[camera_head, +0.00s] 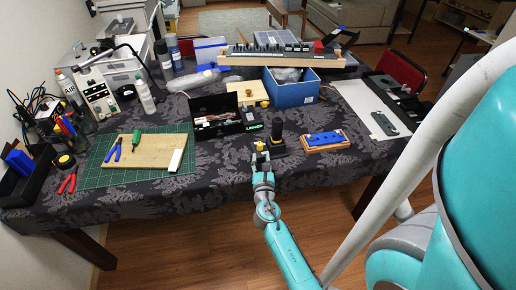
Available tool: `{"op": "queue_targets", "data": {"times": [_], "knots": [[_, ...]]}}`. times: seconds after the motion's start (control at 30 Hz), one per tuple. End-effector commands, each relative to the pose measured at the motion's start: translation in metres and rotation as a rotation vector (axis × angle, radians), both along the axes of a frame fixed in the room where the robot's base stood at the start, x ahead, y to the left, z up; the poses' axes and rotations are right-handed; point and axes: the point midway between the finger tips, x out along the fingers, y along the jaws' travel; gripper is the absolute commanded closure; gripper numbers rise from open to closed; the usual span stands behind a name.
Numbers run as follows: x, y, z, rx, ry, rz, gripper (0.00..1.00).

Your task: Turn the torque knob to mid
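My gripper (261,152) is at the near edge of the table, around the middle of the picture. It is small here, and I cannot tell whether its fingers are open or shut. A small yellow part shows at its tip. Just right of it stands a black upright handle (277,130) on a dark base, close to the gripper; I cannot tell if they touch. Further right is a blue panel (325,139) with small dark knob-like parts on a wooden base. I cannot tell which part is the torque knob, nor its setting.
A black open box (222,126) with tools lies left of the gripper. A blue box (291,92) stands behind. A green cutting mat (102,177) with a wooden board (146,151) and pliers is at left. A white panel (362,101) lies at right. Patterned cloth is bare around the blue panel.

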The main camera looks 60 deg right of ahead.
Motion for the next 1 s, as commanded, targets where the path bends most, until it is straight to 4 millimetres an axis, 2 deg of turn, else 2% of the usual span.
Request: {"op": "queue_targets", "data": {"times": [0.2, 0.4, 0.8, 0.83, 0.97, 1.0], "knots": [[0.02, -0.032, 0.001, 0.0, -0.002, 0.0, 0.64], [0.031, -0.05, 0.0, 0.001, -0.002, 0.0, 0.64], [0.035, -0.055, 0.0, 0.002, -0.001, 0.001, 0.64], [0.035, -0.055, 0.0, 0.002, -0.001, 0.001, 0.66], [0.035, -0.055, 0.0, 0.002, -0.001, 0.001, 0.99], [0.035, -0.055, 0.0, 0.002, -0.001, 0.001, 1.0]]}}
